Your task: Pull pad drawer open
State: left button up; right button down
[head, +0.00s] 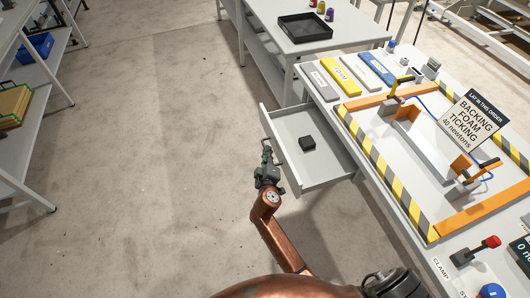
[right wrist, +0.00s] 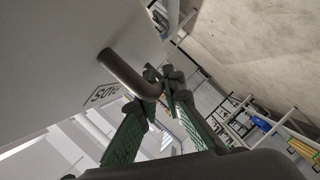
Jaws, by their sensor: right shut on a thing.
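The pad drawer (head: 318,172) is a light grey tray that stands pulled out from the left side of the workbench. A small black block (head: 307,142) lies inside it. My right gripper (head: 266,160) is at the drawer's outer front, shut on its handle. In the right wrist view, the bent dark grey handle (right wrist: 122,68) runs from the white drawer front (right wrist: 50,60) to between the green fingers of the right gripper (right wrist: 164,84). A partly hidden, inverted label shows on that front. My left gripper is not in view.
The bench holds an orange clamp frame (head: 468,219) with striped edging, a sign (head: 472,118) and coloured blocks. A table with a black tray (head: 304,27) stands behind. Shelves with a blue bin (head: 35,48) are at the left. The floor (head: 150,150) between is clear.

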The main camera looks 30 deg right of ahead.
jog(key=c, duration=2)
grip_release()
jog(key=shift+c, duration=0.2)
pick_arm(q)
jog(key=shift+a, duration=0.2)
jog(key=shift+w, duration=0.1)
pick_arm(e)
notch_tip(320, 180, up, 10)
jog(key=shift+r, duration=0.1)
